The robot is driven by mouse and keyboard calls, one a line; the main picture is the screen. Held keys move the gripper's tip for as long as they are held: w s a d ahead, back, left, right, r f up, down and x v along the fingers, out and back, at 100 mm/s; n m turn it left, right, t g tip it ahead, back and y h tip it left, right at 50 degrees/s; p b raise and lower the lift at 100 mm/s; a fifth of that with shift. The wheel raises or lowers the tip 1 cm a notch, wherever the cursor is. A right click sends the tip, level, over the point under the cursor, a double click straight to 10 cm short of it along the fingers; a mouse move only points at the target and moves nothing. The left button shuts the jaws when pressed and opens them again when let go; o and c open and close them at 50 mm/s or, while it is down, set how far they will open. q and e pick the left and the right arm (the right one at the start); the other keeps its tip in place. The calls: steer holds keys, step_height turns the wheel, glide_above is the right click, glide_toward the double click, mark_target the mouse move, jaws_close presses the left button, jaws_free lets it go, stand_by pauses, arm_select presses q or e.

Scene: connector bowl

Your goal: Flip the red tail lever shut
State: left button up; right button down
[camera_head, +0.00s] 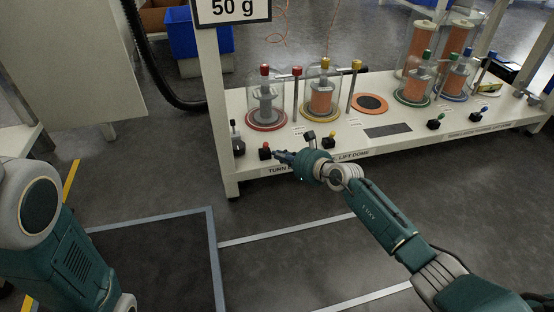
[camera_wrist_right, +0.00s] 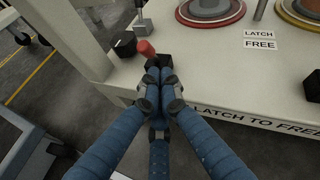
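The red tail lever (camera_head: 265,147) is a small red knob on a black block at the bench's front edge, below the red-ringed dome (camera_head: 265,100). In the right wrist view the red knob (camera_wrist_right: 146,48) leans to the left, just beyond my fingertips. My right gripper (camera_head: 279,155) is beside the lever, on its right in the head view. In the wrist view its blue fingers (camera_wrist_right: 157,76) are drawn together with nothing seen between them. They partly hide the black block; whether they touch it I cannot tell. My left arm shows at the left edge; its gripper is out of view.
A black knob (camera_wrist_right: 125,44) sits just left of the lever, with a small toggle behind it. Bench post (camera_head: 212,80) rises at the left. The floor in front is open.

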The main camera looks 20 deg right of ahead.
steer(key=shift+w+a+r, duration=0.25)
steer(key=shift+w+a, duration=0.15)
steer(key=shift+w, duration=0.1)
